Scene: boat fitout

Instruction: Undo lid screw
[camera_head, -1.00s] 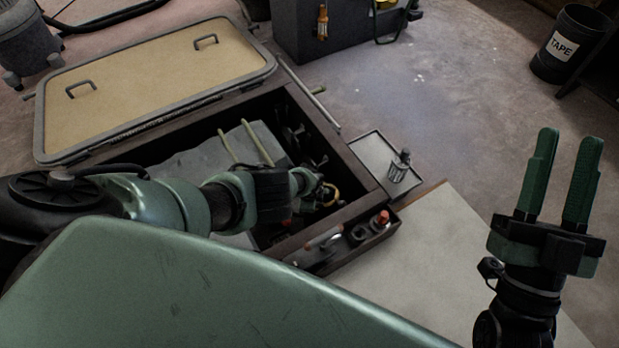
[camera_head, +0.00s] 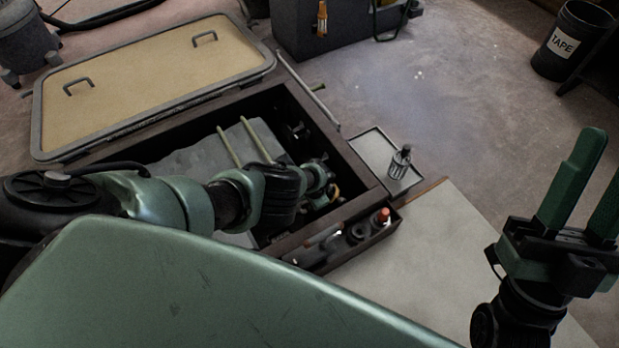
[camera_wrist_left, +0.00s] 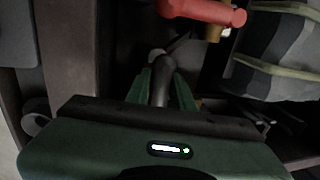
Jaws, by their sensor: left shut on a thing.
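My left gripper (camera_head: 328,188) reaches down into the open locker (camera_head: 352,153), near its right end. In the left wrist view its green fingers (camera_wrist_left: 161,88) are shut on a dark, rod-like thing (camera_wrist_left: 161,80) with a rounded end. A thin dark piece shows just beyond it, close to a red bar-shaped part (camera_wrist_left: 205,12) and a brass-coloured part (camera_wrist_left: 215,33). I cannot make out a lid screw; the arm and shadow hide much of that spot. My right gripper (camera_head: 592,185) is open and empty, fingers up, over the floor at the right.
The tan hatch lid (camera_head: 150,85) with two handles lies open behind the locker. A narrow tray (camera_head: 345,245) with a red-topped item (camera_head: 381,216) runs along the locker's front. A small side tray (camera_head: 372,150) holds a dark-topped container (camera_head: 400,162). The pale board (camera_head: 420,260) is clear.

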